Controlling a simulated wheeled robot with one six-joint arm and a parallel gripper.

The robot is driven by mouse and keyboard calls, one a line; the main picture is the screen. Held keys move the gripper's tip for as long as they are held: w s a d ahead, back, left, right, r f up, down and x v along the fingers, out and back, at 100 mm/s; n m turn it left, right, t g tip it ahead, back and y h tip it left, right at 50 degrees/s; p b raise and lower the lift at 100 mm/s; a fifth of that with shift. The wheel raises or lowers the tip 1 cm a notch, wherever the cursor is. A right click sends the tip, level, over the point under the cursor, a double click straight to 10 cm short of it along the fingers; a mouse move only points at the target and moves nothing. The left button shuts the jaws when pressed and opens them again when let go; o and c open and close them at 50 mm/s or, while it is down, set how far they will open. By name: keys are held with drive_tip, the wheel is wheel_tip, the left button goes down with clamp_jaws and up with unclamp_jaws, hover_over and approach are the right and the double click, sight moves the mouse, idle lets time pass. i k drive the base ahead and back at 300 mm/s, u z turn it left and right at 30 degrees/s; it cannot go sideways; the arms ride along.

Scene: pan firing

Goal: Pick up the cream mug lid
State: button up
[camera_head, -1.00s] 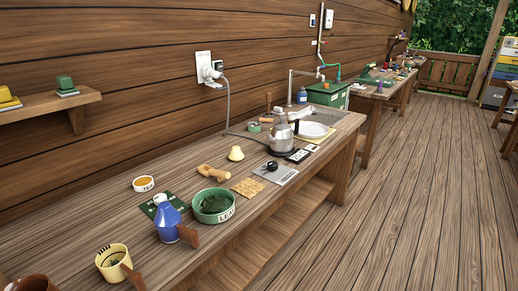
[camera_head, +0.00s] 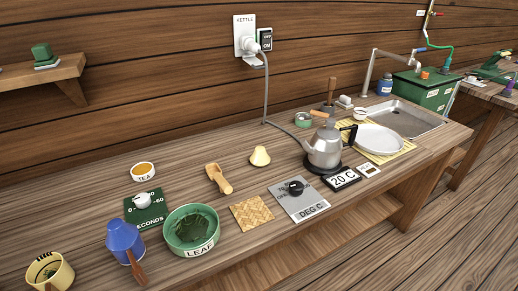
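A small cream, dome-shaped piece (camera_head: 260,156) with a knob-like top sits on the wooden bench behind the woven mat; it looks like the cream mug lid. A cream mug (camera_head: 50,274) with dark markings stands open at the lower left, partly cut off by the picture edge. My gripper is not in view.
Around the lid are a wooden scoop (camera_head: 218,179), a woven mat (camera_head: 252,212), a grey dial panel (camera_head: 315,205) and a metal kettle (camera_head: 325,152) with its cord behind. A green leaf bowl (camera_head: 191,231) and blue pot (camera_head: 119,237) stand at the front left.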

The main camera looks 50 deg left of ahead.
sight(260, 158)
drive_tip(key=u, duration=0.45)
drive_tip(key=i, duration=0.75)
drive_tip(key=u, duration=1.35)
drive_tip(key=i, duration=0.65)
drive_tip(key=u, duration=0.65)
